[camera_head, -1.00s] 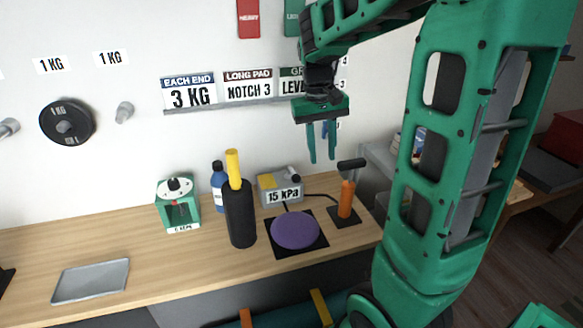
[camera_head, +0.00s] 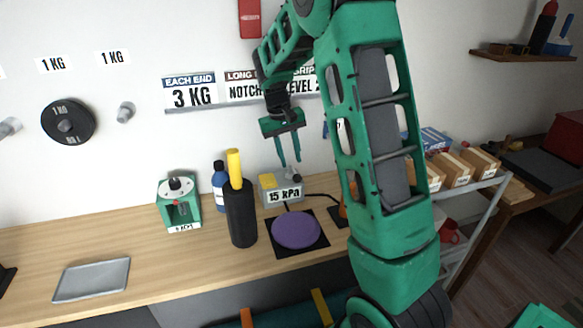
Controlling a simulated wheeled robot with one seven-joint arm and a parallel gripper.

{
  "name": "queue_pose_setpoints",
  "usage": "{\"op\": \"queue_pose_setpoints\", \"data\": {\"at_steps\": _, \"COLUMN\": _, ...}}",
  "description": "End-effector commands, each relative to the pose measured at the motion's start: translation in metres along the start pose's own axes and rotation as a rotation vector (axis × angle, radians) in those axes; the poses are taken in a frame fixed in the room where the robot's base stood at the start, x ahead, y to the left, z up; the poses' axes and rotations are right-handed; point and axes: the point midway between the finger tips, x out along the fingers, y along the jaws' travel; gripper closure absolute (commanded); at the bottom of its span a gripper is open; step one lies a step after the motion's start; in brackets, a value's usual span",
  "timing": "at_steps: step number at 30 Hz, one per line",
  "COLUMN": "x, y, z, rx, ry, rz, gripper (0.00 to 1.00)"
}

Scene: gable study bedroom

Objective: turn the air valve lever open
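My gripper (camera_head: 289,163) points down with its two green fingers apart and nothing between them. In the picture, its tips are just above a grey box (camera_head: 268,196) labelled 15 kPa on the desk. The box has a yellow part (camera_head: 268,181) on its top left and a small dark-ended knob or lever (camera_head: 294,178) on its top right. I cannot tell whether the fingers touch it. An orange post (camera_head: 343,212) on a black base stands to the right, mostly hidden behind my arm. I cannot tell for certain which part is the air valve lever.
A round purple pad (camera_head: 296,229) lies on a black mat before the box. A black cylinder with a yellow top (camera_head: 240,212), a blue bottle (camera_head: 219,188) and a green device (camera_head: 163,191) stand left. A grey tray (camera_head: 92,279) lies farther left, with bare desk between.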

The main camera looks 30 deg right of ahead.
Motion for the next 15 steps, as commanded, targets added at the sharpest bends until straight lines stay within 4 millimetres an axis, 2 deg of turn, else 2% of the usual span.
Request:
{"op": "queue_pose_setpoints", "data": {"at_steps": 3, "x": 0.019, "y": 0.001, "z": 0.001, "rx": 0.003, "ry": -0.003, "rz": 0.001, "gripper": 0.70}}
{"op": "queue_pose_setpoints", "data": {"at_steps": 6, "x": 0.030, "y": 0.001, "z": 0.000, "rx": 0.002, "ry": -0.001, "rz": 0.000, "gripper": 0.70}}
{"op": "queue_pose_setpoints", "data": {"at_steps": 15, "x": 0.042, "y": 0.001, "z": 0.000, "rx": 0.001, "ry": 0.000, "rz": 0.000, "gripper": 0.70}}
